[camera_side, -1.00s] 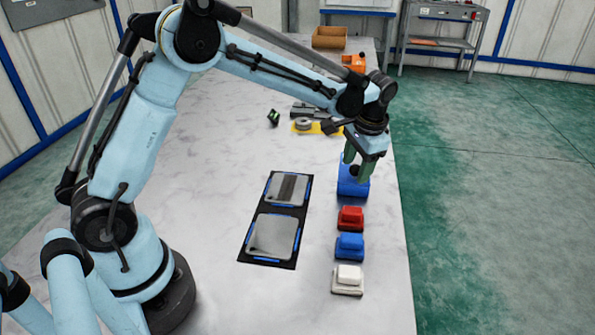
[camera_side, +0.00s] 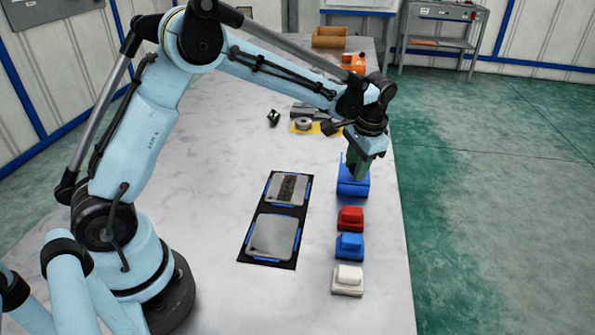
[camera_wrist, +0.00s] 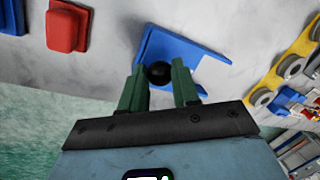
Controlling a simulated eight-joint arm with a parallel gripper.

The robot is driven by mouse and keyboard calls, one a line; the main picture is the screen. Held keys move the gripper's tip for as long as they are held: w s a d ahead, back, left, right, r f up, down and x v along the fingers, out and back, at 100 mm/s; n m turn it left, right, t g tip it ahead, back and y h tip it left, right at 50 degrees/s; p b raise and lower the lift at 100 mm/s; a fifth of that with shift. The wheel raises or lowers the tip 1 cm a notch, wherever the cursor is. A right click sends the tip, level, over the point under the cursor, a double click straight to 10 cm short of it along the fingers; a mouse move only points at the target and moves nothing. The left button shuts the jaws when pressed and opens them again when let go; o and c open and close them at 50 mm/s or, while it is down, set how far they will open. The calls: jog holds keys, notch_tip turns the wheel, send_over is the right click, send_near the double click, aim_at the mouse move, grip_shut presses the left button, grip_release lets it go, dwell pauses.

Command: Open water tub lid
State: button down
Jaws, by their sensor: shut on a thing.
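A blue flat-topped piece (camera_side: 352,189) stands near the right edge of the table. In the wrist view the blue piece (camera_wrist: 172,47) shows a straight-edged cut-out on its right side. I cannot tell whether it is a tub or a lid. A round black knob (camera_wrist: 158,72) is between the green fingertips of my gripper (camera_wrist: 159,80), at the edge of the blue piece. My gripper (camera_side: 357,174) points down over the blue piece and is shut on the knob. In the side view the fingers hide the knob.
A red block (camera_side: 350,218), a blue block (camera_side: 349,246) and a white block (camera_side: 347,280) stand in a row in front. A black tray (camera_side: 245,243) with two grey plates lies to the left. A yellow mat (camera_side: 318,131) with grey parts lies behind.

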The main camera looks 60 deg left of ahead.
jog(key=w+a, duration=0.4)
jog(key=shift+w+a, duration=0.35)
jog(key=shift+w, duration=0.05)
jog(key=c, duration=0.8)
grip_release()
jog(key=shift+r, duration=0.1)
jog(key=r, duration=0.4)
jog(key=d+r, duration=0.1)
jog(key=r, duration=0.2)
jog(key=d+r, duration=0.1)
jog(key=r, duration=0.3)
jog(key=shift+s+d+r, duration=0.15)
jog(key=shift+s+r, duration=0.1)
jog(key=shift+r, duration=0.1)
